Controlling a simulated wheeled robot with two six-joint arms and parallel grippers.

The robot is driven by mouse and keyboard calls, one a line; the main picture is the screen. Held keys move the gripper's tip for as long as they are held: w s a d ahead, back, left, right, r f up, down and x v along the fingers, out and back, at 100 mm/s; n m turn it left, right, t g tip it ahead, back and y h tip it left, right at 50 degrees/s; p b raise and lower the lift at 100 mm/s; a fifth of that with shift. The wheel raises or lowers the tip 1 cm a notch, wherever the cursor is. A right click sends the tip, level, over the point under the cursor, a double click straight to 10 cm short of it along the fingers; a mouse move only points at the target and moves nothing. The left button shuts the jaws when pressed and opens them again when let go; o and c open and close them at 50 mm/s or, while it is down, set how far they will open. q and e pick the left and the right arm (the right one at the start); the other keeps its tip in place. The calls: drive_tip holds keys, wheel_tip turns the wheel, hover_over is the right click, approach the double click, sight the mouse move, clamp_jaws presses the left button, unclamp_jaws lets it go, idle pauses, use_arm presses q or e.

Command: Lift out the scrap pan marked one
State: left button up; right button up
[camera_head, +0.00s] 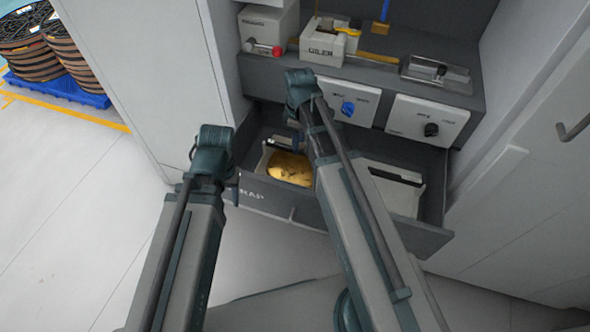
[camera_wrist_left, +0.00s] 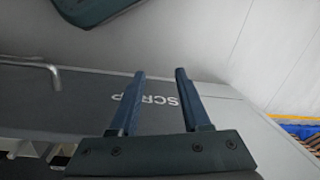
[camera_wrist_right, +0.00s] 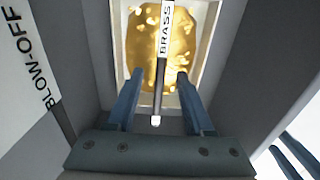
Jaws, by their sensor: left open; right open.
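A pale scrap pan (camera_head: 264,160) with gold-coloured scrap sits in the left half of the open drawer (camera_head: 290,213). In the right wrist view the pan (camera_wrist_right: 208,30) has a handle bar across it labelled BRASS; I read no "one". A second pale pan (camera_head: 402,195) with a dark bar sits in the drawer's right half, partly behind my right arm. My right gripper (camera_wrist_right: 160,75) is open above the brass pan, fingers either side of the bar's near end, apart from it. My left gripper (camera_wrist_left: 160,74) is open and empty near the drawer front marked SCRAP.
Above the drawer, a panel carries a blue knob (camera_head: 348,108) and a black knob (camera_head: 431,130). A bench top (camera_head: 385,70) with an OILER box (camera_head: 322,48) lies behind. Cabinet walls stand on both sides. Open floor (camera_head: 60,210) lies to the left.

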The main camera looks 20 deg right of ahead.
wheel_tip(320, 180, down, 4)
drive_tip(key=shift+r+b, duration=0.25)
drive_tip(key=shift+b, duration=0.95)
use_arm(q)
wheel_tip(320, 180, down, 4)
drive_tip(key=shift+r, duration=0.25)
drive_tip(key=shift+f, duration=0.1)
use_arm(e)
drive_tip(key=b, duration=0.5)
hover_over(295, 170)
wheel_tip(295, 170, down, 5)
drive_tip(key=shift+w+f, duration=0.1)
use_arm(q)
wheel_tip(295, 170, down, 5)
drive_tip(key=shift+r, duration=0.1)
use_arm(e)
clamp_jaws()
